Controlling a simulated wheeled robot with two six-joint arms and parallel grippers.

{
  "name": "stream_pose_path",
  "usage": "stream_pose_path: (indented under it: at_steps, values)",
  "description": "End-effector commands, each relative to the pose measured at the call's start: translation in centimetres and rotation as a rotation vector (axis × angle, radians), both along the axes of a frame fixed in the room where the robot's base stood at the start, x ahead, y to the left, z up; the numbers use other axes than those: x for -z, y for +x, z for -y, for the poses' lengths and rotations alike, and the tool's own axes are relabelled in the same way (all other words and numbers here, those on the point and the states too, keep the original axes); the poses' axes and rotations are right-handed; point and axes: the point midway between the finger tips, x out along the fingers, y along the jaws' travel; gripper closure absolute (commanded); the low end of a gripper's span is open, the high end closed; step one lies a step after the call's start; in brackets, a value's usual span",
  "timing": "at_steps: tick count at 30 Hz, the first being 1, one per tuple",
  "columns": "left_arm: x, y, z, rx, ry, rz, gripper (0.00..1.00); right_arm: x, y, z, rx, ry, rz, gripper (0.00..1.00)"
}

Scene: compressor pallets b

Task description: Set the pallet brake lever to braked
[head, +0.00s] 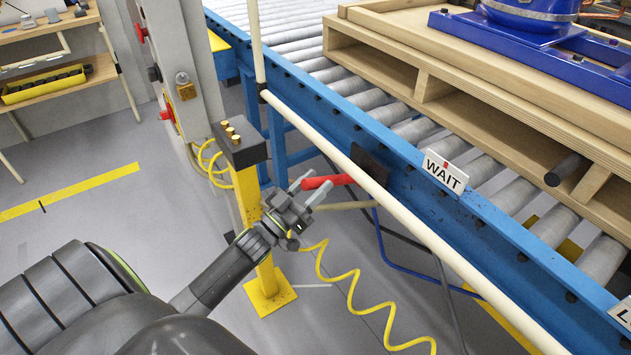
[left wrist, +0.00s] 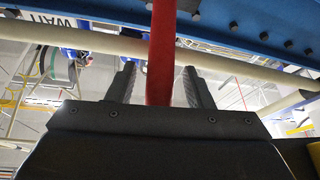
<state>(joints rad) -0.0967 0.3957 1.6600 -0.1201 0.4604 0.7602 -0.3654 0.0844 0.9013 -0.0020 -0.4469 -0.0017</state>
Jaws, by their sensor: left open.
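The brake lever has a red handle (head: 328,181) that sticks out from a dark plate (head: 369,176) on the side of the blue conveyor frame. My left gripper (head: 308,190) is open, with its two fingers on either side of the handle's outer end. In the left wrist view the red handle (left wrist: 161,60) runs between the two open fingers (left wrist: 158,86), with gaps visible beside it. A white WAIT sign (head: 445,171) is on the conveyor rail. My right gripper is not seen.
A cream rail (head: 385,200) runs along the conveyor's front, close to the gripper. A yellow post (head: 250,215) stands just left of the gripper, with a coiled yellow hose (head: 352,285) below. A wooden pallet (head: 480,95) carrying a blue machine sits on the rollers.

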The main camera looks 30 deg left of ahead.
Motion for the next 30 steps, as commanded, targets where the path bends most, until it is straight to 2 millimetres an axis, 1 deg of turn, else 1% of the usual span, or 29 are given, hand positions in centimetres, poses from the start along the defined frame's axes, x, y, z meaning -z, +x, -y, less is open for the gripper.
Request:
stream_pose_path:
  at_steps: [3, 11, 22, 30]
  values:
    - [-0.25, 0.54, 0.14, 0.000, 0.000, 0.001, 0.53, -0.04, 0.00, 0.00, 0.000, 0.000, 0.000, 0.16]
    - [-0.24, 0.62, 0.15, 0.000, 0.000, 0.000, 0.53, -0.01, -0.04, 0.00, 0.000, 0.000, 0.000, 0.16]
    - [-0.24, 0.59, 0.14, 0.000, 0.000, 0.000, 1.00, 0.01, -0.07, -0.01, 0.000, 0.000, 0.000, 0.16]
    - [-0.18, 0.57, 0.14, 0.000, 0.000, 0.001, 1.00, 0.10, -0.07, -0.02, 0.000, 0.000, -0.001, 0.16]
